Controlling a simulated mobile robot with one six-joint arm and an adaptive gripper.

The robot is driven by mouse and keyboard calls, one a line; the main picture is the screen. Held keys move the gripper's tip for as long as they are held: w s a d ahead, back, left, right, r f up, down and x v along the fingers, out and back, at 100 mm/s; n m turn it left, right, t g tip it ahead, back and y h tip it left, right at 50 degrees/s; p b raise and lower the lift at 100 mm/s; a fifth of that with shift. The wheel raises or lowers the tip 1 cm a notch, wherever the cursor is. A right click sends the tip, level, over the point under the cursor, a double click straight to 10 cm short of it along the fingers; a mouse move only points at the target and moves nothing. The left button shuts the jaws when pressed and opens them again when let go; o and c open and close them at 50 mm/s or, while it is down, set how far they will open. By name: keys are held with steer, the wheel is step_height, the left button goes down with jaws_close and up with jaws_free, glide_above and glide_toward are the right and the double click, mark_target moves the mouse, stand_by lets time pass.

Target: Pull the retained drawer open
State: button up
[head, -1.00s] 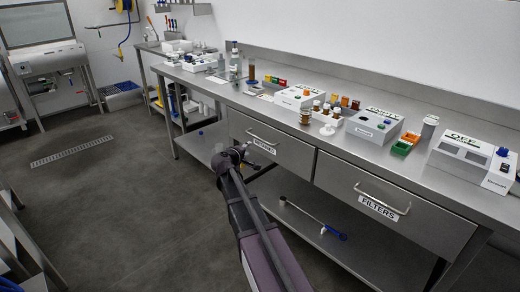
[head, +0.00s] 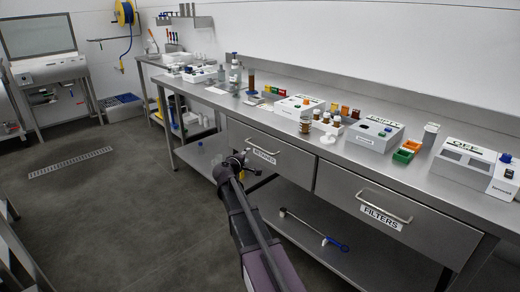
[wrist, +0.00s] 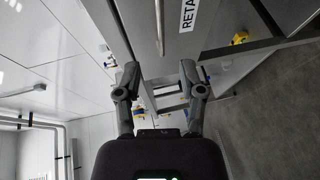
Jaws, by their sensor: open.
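The retained drawer (head: 290,158) is the left of two grey drawers under the steel bench, and its front looks flush and closed. It has a bar handle (head: 262,142) and a white label (head: 264,156) below it. My gripper (head: 238,163) is in front of the drawer's lower left part, close to the label; the exact gap cannot be told. In the wrist view my gripper (wrist: 158,78) is open and empty, its fingers spread wide. The handle (wrist: 159,28) runs upward ahead, between the finger lines, beyond the tips. The label (wrist: 187,15) is cut off.
The filters drawer (head: 400,215) is to the right, also with a bar handle. The lower shelf (head: 350,265) holds a blue-ended tool (head: 318,230). Bottles and boxes stand on the bench top (head: 215,90). The floor (head: 110,220) at left is open.

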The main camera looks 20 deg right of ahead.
mark_target(258, 148)
steer(key=b+x, duration=0.2)
steer(key=x, duration=1)
steer(key=shift+w+d, duration=0.2)
jaws_close()
steer(key=shift+d, duration=0.1)
